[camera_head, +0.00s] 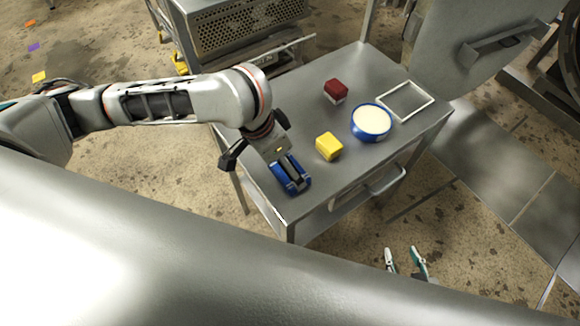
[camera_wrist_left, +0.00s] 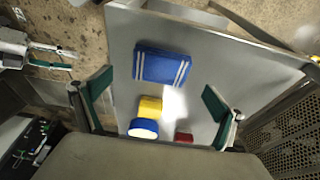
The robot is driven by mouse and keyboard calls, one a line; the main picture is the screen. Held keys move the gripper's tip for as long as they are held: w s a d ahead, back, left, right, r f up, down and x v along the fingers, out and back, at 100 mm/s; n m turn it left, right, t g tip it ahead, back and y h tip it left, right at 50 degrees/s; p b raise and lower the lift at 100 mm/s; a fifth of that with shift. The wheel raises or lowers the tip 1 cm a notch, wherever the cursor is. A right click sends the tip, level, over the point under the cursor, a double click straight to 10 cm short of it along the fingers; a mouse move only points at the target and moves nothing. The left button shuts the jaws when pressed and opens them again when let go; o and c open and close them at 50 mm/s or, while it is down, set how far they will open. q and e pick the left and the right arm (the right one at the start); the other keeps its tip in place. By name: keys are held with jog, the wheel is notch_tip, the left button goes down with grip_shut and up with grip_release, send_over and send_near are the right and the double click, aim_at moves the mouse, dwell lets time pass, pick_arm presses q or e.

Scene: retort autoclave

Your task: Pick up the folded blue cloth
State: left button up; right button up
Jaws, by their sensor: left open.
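The folded blue cloth (camera_head: 303,185) lies on the metal cart's top near its front left corner, partly hidden by my left gripper (camera_head: 262,146) in the head view. In the left wrist view the whole cloth (camera_wrist_left: 160,66) shows, with white stripes at its ends. My left gripper (camera_wrist_left: 158,88) is open and empty above the cart, its green-padded fingers wide apart. The cloth appears ahead of and between them, apart from both. My right gripper (camera_head: 401,254) is open and empty, in front of the cart.
On the cart (camera_head: 350,185) are a yellow block (camera_head: 329,147), a blue bowl with pale contents (camera_head: 371,122), a red-and-white block (camera_head: 335,91) and a white rectangular frame (camera_head: 405,101). A perforated metal unit (camera_head: 245,27) stands behind. A handle (camera_head: 386,182) juts from the cart's front.

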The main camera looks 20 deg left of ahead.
pick_arm(q)
jog(key=x, duration=0.5)
jog(key=shift+w+d+f, duration=0.1)
jog(key=shift+w+f, duration=0.15)
jog(key=shift+f, duration=0.1)
jog(key=c, duration=1.1)
